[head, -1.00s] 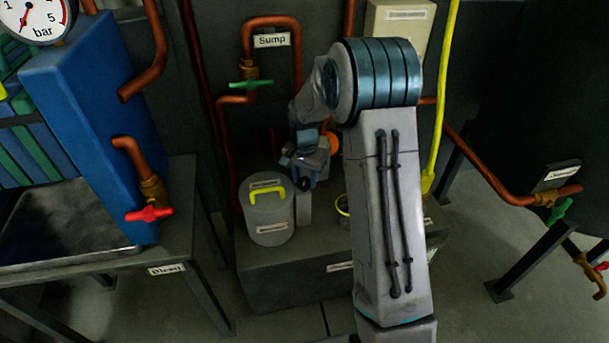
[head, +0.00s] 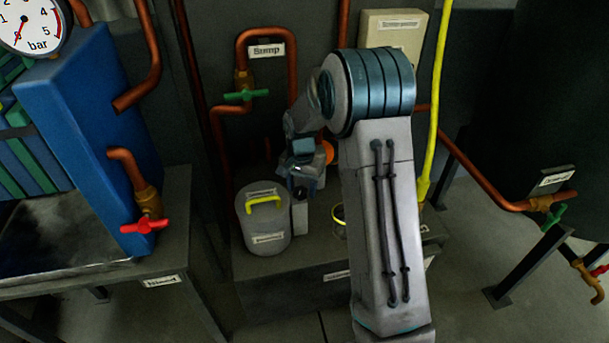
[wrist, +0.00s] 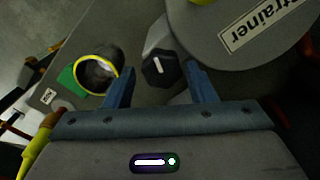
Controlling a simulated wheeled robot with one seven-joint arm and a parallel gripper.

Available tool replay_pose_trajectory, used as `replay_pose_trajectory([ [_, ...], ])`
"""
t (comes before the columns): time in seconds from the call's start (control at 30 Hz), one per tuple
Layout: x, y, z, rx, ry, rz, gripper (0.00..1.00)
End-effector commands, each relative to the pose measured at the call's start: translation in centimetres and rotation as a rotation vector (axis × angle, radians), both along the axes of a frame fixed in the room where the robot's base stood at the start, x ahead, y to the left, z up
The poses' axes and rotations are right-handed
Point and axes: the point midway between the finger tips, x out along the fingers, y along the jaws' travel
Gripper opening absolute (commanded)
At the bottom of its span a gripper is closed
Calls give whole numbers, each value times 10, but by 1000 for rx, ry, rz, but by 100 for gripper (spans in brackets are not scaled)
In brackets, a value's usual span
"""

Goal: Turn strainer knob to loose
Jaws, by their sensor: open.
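The strainer knob is a dark faceted knob (wrist: 152,78) with a short white mark on top, on a small grey post. In the wrist view it lies between the two blue fingers of my gripper (wrist: 160,72), with a gap on either side. My gripper is open and holds nothing. In the head view my gripper (head: 304,172) is above the post (head: 300,215), beside the strainer canister (head: 265,230), a grey cylinder with a yellow handle. The canister's lid and label also show at the wrist view's upper right (wrist: 235,55). I cannot tell the finger height against the knob.
A yellow-rimmed round cup (wrist: 97,70) stands on the other side of the knob. A copper pipe with a green valve handle (head: 246,95) runs behind. A yellow hose (head: 436,120) hangs to the right. A blue block with a red valve handle (head: 144,225) stands at left.

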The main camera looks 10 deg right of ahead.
Motion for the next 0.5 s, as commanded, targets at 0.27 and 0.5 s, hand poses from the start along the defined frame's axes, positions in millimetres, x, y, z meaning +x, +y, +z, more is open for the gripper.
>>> replay_pose_trajectory([
  [0.27, 2, 5, -2, 7, -8, -157, 59],
  [0.5, 1, 0, -3, 5, -6, -407, 59],
])
